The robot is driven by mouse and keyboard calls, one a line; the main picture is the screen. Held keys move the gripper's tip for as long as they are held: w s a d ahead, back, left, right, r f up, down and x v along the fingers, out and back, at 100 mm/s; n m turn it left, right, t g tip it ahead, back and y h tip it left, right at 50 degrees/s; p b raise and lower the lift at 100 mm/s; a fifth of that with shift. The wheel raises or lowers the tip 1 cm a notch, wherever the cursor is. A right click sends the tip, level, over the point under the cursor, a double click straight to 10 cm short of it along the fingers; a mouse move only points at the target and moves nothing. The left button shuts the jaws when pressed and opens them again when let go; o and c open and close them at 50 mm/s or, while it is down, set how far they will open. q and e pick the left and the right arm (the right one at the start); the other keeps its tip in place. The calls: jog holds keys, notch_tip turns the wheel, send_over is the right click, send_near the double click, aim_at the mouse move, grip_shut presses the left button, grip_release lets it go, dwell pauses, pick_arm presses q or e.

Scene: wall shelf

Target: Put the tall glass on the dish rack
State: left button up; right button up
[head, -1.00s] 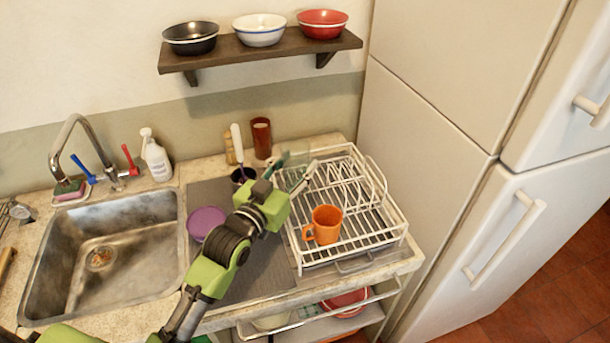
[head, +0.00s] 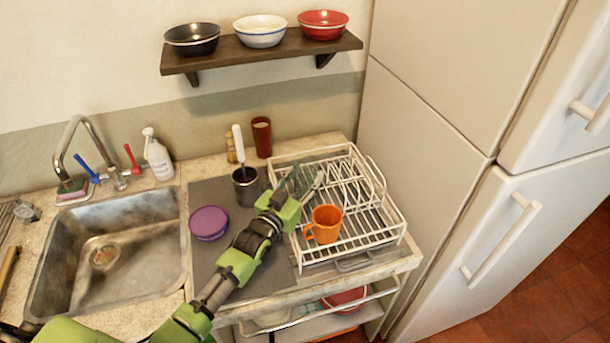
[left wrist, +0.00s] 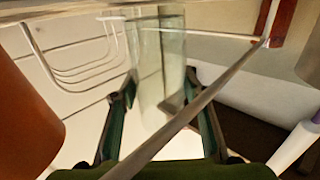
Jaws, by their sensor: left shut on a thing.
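The tall glass, clear and greenish, shows in the left wrist view (left wrist: 160,60) between the two fingers. In the head view it is faint and mostly hidden by my gripper. My left gripper (head: 298,190) is shut on the glass, at the left back part of the white wire dish rack (head: 350,245). A rack bar crosses in front of the glass in the left wrist view. I cannot tell whether the glass touches the rack floor. My right gripper is not in view.
An orange mug (head: 326,225) stands in the rack, close to my gripper. A dark utensil pot (head: 246,190) and a purple lidded bowl (head: 208,223) stand left of the rack. A brown cup (head: 262,137) is behind. The fridge (head: 470,150) bounds the right.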

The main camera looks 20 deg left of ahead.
pick_arm(q)
jog(key=shift+f, duration=0.1)
jog(key=o, duration=1.4)
jog(key=shift+c, duration=0.2)
jog(key=shift+r, duration=0.25)
jog(key=s, duration=0.3)
jog(key=s+a+b, duration=0.1)
jog(key=s, duration=0.3)
jog(key=s+a+b, duration=0.1)
jog(key=s, duration=0.2)
jog(key=shift+s+f, duration=0.15)
jog(key=shift+s, duration=0.15)
jog(key=shift+s+a, duration=0.15)
jog(key=shift+s, duration=0.5)
